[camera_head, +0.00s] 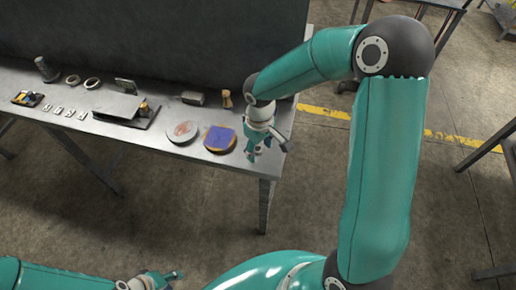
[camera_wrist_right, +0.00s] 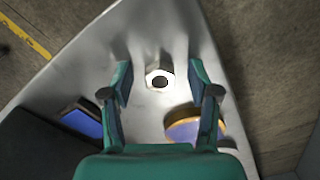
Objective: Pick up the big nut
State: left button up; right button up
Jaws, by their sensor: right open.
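The big nut (camera_wrist_right: 150,74) is a pale, shiny ring with a dark hole, lying on the metal table in the right wrist view. My right gripper (camera_wrist_right: 160,75) is open, with one finger on each side of the nut and visible gaps between. In the head view my right gripper (camera_head: 264,148) is over the table's right end, and it largely hides the nut there. My left gripper (camera_head: 158,279) is low at the bottom left of the head view, away from the table. Its fingers are too small and cut off to judge.
The metal table (camera_head: 85,141) has a blue-topped round piece (camera_head: 220,138) and a pale round piece (camera_head: 183,131) left of my right gripper. A small wooden piece (camera_head: 226,98) stands behind. Two rings (camera_head: 92,82) and other parts lie farther left. The table's right edge is close.

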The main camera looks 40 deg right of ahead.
grip_shut()
jog(key=shift+r, duration=0.1)
